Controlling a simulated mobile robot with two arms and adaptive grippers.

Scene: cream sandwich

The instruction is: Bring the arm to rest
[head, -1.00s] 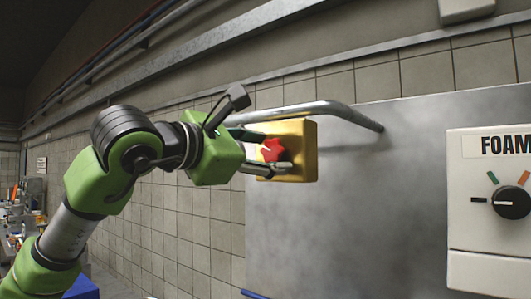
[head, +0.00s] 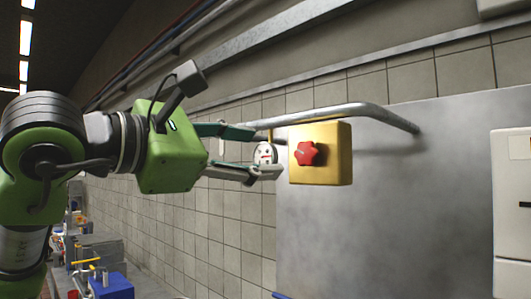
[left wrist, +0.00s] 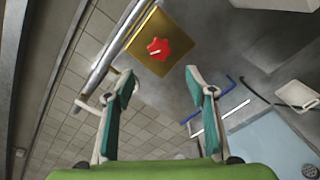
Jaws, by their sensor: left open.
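My left gripper (head: 263,153) is in the head view, left of a yellow box (head: 341,155) that carries a red star-shaped knob (head: 307,153). Its fingers are open and apart from the knob, with nothing held between them. In the left wrist view the open fingers (left wrist: 158,77) point toward the yellow box (left wrist: 178,60) and the red knob (left wrist: 158,48), with a gap between. My right gripper is not in view.
A metal pipe (head: 345,112) runs above the yellow box, in front of a grey metal panel (head: 420,200). A small white dial (head: 266,154) shows behind the fingers. A white panel (head: 508,225) stands at right. A blue box (head: 110,288) is low at left.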

